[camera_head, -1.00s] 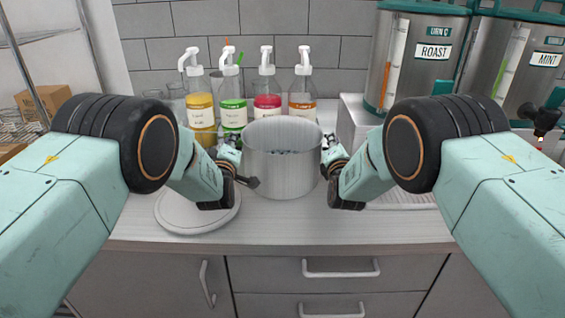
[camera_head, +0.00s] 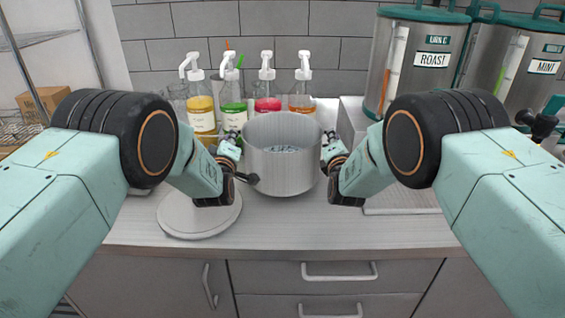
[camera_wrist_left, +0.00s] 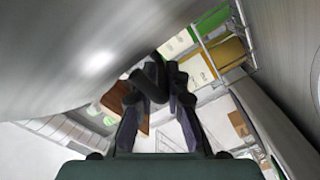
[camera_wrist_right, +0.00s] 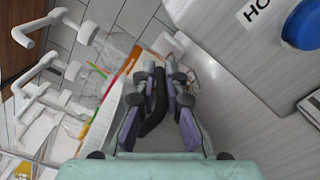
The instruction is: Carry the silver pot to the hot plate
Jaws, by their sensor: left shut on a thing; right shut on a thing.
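The silver pot (camera_head: 285,176) is upright in the middle of the head view, with small grey contents inside. My left gripper (camera_head: 238,148) is shut on its left handle, a dark bar that shows in the left wrist view (camera_wrist_left: 150,84). My right gripper (camera_head: 328,152) is shut on its right handle, also dark in the right wrist view (camera_wrist_right: 153,108). Whether the pot's base touches the counter cannot be told.
Several pump bottles (camera_head: 234,112) stand behind the pot. Large urns (camera_head: 425,60) stand on a raised base at the back right. A flat tray (camera_head: 400,204) lies right of the pot. The counter (camera_head: 290,235) is clear in front.

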